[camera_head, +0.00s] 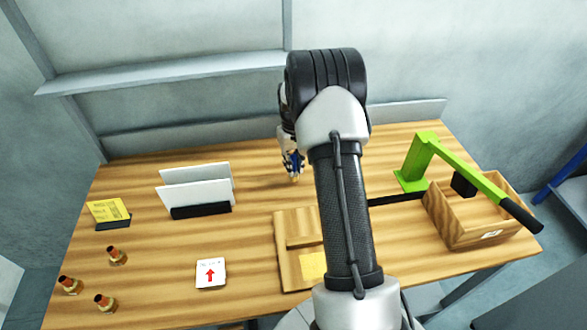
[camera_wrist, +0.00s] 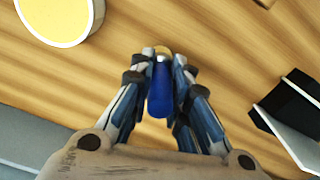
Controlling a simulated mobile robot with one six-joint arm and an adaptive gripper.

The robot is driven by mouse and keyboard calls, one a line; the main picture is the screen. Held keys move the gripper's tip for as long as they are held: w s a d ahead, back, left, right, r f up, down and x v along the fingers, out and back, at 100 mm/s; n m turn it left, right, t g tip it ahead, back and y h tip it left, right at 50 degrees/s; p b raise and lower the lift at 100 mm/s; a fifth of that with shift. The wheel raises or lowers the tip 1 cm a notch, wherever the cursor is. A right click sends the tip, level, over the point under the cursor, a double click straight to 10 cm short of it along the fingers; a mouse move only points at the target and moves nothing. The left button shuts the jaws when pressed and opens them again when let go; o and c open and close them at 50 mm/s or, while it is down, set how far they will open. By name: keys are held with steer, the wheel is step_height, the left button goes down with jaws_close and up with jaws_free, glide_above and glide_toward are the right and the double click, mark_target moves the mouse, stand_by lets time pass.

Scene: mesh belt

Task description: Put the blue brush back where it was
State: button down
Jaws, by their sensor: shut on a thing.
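The blue brush (camera_wrist: 161,92) is between the fingers of my gripper (camera_wrist: 163,62) in the wrist view. The fingers are shut on its blue body, and a tan end shows at the fingertips. In the head view my gripper (camera_head: 293,165) is over the back middle of the wooden table (camera_head: 258,180), right of the white panels in a black holder. Only a small bit of the brush shows there, with a tan tip close to the table top. I cannot tell whether the tip touches the wood. My arm hides part of the table behind it.
White panels in a black holder (camera_head: 201,211) stand left of my gripper. A wooden board (camera_head: 285,222) lies in front. A green lever tool (camera_head: 425,155) and a wooden box (camera_head: 460,235) stand right. A yellow-topped round thing (camera_wrist: 60,12) shows in the wrist view.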

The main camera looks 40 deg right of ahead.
steer(key=shift+f, duration=0.75)
steer(key=c, duration=1.5)
jaws_free()
steer(key=shift+f, duration=0.15)
steer(key=shift+c, duration=0.2)
